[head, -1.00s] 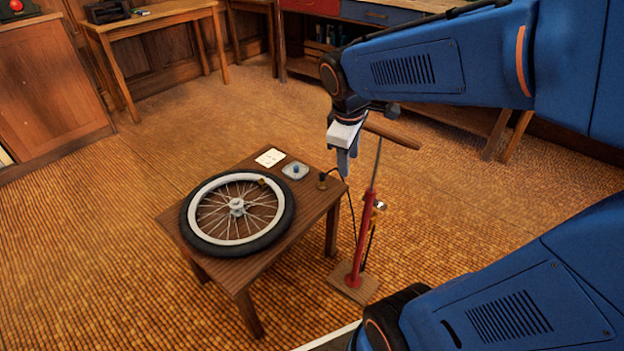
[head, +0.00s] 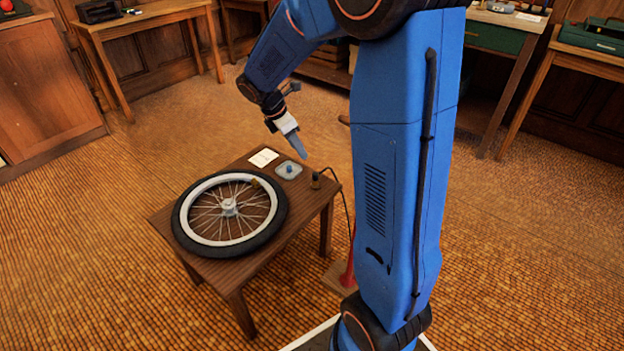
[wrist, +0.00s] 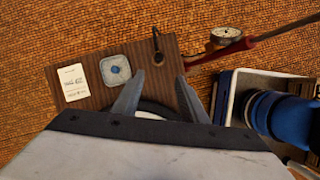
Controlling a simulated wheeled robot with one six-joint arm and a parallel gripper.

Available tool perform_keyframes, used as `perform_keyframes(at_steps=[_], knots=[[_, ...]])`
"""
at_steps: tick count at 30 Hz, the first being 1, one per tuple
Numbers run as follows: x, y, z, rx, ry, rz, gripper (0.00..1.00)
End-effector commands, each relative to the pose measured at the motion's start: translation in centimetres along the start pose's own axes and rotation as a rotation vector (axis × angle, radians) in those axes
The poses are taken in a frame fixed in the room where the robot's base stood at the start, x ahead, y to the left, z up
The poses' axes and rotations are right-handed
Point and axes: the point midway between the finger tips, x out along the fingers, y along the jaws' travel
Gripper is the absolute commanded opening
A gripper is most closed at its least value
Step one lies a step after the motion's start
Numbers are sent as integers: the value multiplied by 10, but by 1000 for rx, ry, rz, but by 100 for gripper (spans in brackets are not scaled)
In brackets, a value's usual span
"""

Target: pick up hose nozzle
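The hose nozzle (head: 316,181) is a small dark piece with a brassy tint, standing at the table's far right corner. A thin black hose runs from it over the edge. It also shows in the wrist view (wrist: 157,58), beyond the fingertips and roughly between them. My gripper (head: 303,156) hangs above the table's far edge, apart from the nozzle. In the wrist view my gripper (wrist: 158,90) has its two fingers spread with nothing between them.
The small wooden table (head: 242,277) bears a spoked wheel (head: 181,217), a white card (head: 263,157) and a grey dish (head: 279,170) with a blue piece. A red pump (wrist: 236,50) with a gauge (wrist: 226,35) stands right of the table, largely hidden by my arm in the head view.

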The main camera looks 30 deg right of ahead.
Motion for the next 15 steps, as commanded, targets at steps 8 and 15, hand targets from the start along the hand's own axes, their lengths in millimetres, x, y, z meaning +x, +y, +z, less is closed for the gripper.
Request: perform_keyframes(at_steps=[8, 15], knots=[[48, -2, 0, 1, 1, -4, 39], [89, -1, 0, 2, 1, -3, 39]])
